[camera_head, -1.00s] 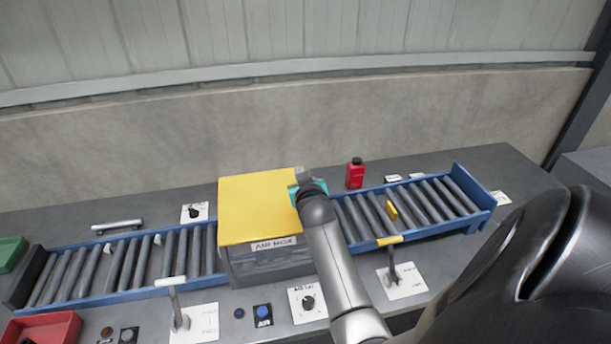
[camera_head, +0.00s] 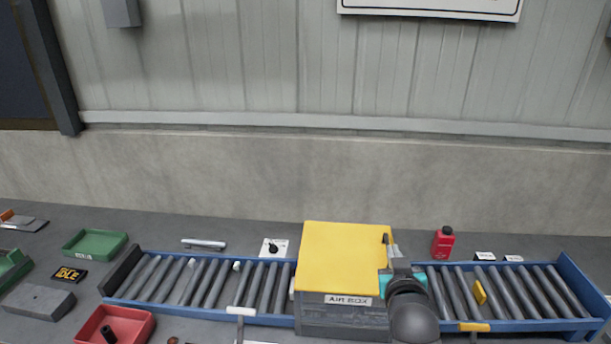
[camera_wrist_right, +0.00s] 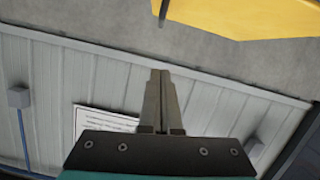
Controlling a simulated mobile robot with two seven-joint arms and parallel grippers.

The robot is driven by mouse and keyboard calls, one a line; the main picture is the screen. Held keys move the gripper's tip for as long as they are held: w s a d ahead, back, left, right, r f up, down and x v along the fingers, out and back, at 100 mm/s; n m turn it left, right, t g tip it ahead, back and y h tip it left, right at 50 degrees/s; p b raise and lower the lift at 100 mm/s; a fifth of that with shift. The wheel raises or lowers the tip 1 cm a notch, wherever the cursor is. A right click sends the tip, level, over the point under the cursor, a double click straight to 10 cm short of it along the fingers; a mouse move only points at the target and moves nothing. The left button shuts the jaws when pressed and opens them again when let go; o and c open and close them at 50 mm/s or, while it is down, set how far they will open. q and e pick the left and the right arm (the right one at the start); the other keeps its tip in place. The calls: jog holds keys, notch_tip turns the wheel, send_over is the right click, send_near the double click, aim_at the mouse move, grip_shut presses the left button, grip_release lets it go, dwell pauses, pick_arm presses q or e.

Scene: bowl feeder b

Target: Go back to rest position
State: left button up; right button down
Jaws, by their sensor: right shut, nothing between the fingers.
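My right gripper (camera_head: 387,243) is at the right side of the yellow-topped air box (camera_head: 345,252) in the head view, with its fingertips near the box's right top edge. In the right wrist view my right gripper (camera_wrist_right: 158,85) has its two fingers together with nothing between them. The yellow box top (camera_wrist_right: 250,15) shows at the upper right of that view, apart from the fingertips. My left gripper is not in the head view.
A roller conveyor (camera_head: 190,305) with blue rails runs through the air box to both sides. A red bottle (camera_head: 443,243) stands behind it at right. A red tray (camera_head: 140,322), a green tray (camera_head: 95,244) and a grey block (camera_head: 38,301) are at left.

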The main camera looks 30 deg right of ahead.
jog(key=s+a+f+n+g+y, duration=0.3)
jog(key=s+a+f+g+y, duration=0.15)
jog(key=s+a, duration=0.65)
jog(key=s+a+f+n+g+y, duration=0.45)
jog(key=s+a, duration=0.45)
jog(key=a, duration=0.3)
notch_tip(320, 180, down, 33)
jog(key=s+g+b, duration=0.1)
jog(key=s+b, duration=0.1)
jog(key=b, duration=0.8)
jog(key=s+d+f+b, duration=0.1)
jog(key=s+f+b, duration=0.3)
jog(key=s+f, duration=0.3)
jog(key=s+d+f+g+b, duration=0.1)
jog(key=s+f+b, duration=0.4)
jog(key=f, duration=1.1)
jog(key=s, duration=0.3)
jog(key=shift+s+d+g+h, duration=0.15)
jog(key=shift+s+g+h, duration=0.1)
jog(key=shift+g+h, duration=0.05)
